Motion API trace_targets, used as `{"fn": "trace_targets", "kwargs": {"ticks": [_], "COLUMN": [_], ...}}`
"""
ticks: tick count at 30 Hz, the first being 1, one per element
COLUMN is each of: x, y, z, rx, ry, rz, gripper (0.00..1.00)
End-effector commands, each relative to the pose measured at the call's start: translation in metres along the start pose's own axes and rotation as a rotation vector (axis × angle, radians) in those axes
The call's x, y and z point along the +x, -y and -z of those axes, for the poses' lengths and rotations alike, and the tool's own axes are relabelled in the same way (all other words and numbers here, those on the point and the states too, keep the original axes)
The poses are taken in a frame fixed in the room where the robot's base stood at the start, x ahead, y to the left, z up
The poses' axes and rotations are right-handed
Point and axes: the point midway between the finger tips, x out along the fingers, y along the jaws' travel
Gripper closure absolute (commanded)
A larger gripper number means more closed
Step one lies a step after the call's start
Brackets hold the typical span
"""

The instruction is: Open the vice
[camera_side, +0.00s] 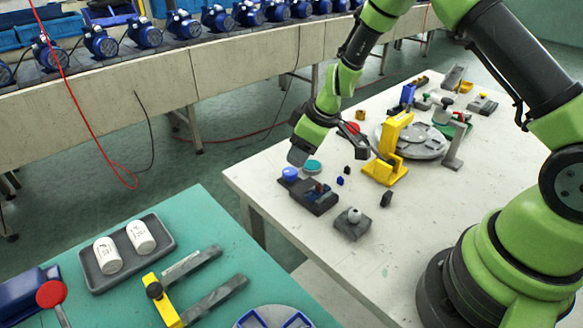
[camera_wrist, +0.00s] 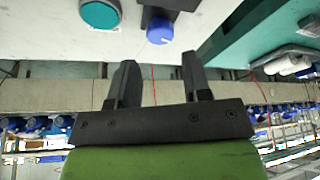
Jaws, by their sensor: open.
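The vice (camera_side: 318,199) is a dark grey block on the white table, with a blue round knob (camera_side: 290,174) at its left end. In the wrist view the blue knob (camera_wrist: 160,30) shows at the top middle, with part of the dark vice body (camera_wrist: 178,4) behind it; the rest is cut off. My gripper (camera_side: 297,157) is above the knob in the side view, apart from it as far as I can tell. In the wrist view my gripper (camera_wrist: 158,65) has its two dark fingers spread, with nothing between them.
A teal disc (camera_side: 312,166) lies close beside the knob. A yellow stand (camera_side: 387,165), a grey block with a round knob (camera_side: 352,222) and a small dark block (camera_side: 386,199) are to the right. A green table (camera_side: 215,215) stands at left, across a gap.

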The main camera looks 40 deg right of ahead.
Motion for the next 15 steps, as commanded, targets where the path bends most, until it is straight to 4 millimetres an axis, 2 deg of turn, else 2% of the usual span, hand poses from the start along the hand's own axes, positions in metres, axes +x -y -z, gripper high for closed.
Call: {"fn": "trace_targets", "kwargs": {"ticks": [1, 6, 10, 15], "x": [0.011, 0.039, 0.052, 0.060], "y": [0.001, 0.001, 0.001, 0.001], "z": [-0.001, -0.001, -0.001, 0.000], "rx": [0.001, -0.001, 0.000, 0.000], "ry": [0.004, 0.002, 0.001, 0.000], "rz": [0.003, 0.001, 0.001, 0.001], "gripper": [0.55, 0.55, 0.55, 0.55]}}
